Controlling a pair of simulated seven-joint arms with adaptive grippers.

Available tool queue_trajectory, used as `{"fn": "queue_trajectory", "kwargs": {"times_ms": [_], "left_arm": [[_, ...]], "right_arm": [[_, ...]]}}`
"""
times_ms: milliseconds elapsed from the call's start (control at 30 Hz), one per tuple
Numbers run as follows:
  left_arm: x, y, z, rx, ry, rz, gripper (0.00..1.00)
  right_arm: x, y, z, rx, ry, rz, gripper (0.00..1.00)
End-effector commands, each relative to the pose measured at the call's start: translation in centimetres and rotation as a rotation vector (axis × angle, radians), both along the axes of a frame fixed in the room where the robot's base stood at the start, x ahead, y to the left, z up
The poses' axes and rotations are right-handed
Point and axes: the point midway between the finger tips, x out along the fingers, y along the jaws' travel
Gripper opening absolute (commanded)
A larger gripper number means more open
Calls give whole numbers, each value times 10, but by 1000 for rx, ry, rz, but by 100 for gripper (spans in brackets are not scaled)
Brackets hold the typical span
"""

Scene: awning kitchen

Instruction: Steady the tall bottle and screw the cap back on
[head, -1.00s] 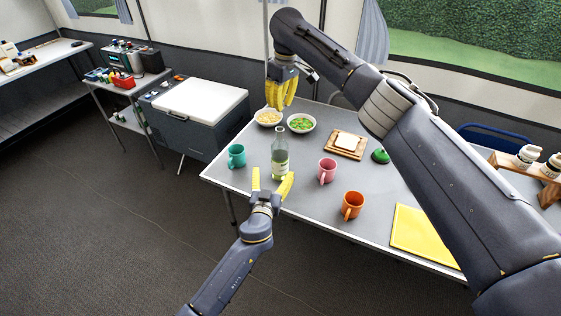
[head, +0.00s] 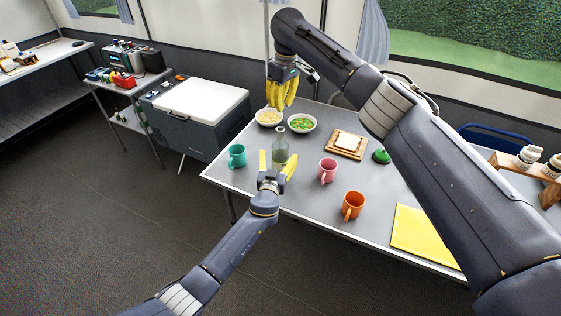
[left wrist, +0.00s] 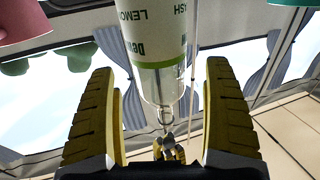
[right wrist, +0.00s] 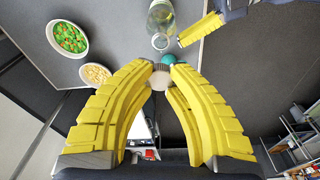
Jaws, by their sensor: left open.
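The tall clear bottle (head: 280,148) with a pale label stands upright and uncapped near the table's left front edge. My left gripper (head: 277,158) is open, one finger on each side of the bottle's lower part. In the left wrist view the bottle (left wrist: 160,60) stands between the fingers, with a gap showing on each side. My right gripper (head: 281,104) hangs above the table behind the bottle. In the right wrist view its fingertips close on a small round grey cap (right wrist: 160,79) with a ribbed edge. In the head view the fingers hide this cap.
A teal mug (head: 237,156) stands left of the bottle, a pink mug (head: 327,171) right, and an orange mug (head: 352,205) farther right. Two food bowls, one of them green-filled (head: 302,123), sit behind. A bread board (head: 346,145) and yellow mat (head: 425,235) lie to the right.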

Motion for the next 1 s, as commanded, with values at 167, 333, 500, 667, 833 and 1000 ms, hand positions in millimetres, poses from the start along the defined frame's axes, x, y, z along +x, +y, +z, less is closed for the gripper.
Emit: {"fn": "queue_trajectory", "kwargs": {"times_ms": [167,333,500,667,833,1000], "left_arm": [[20,-4,0,1,0,-1,85],[30,-6,0,0,0,0,85],[34,-7,0,-1,-1,-1,85],[35,-7,0,0,0,-1,85],[35,-7,0,0,0,-1,85],[35,-7,0,-1,0,0,65]], "right_arm": [[0,0,0,0,0,0,8],[0,0,0,0,0,0,8],[0,0,0,0,0,0,8],[0,0,0,0,0,0,8],[0,0,0,0,0,0,8],[0,0,0,0,0,0,8]]}}
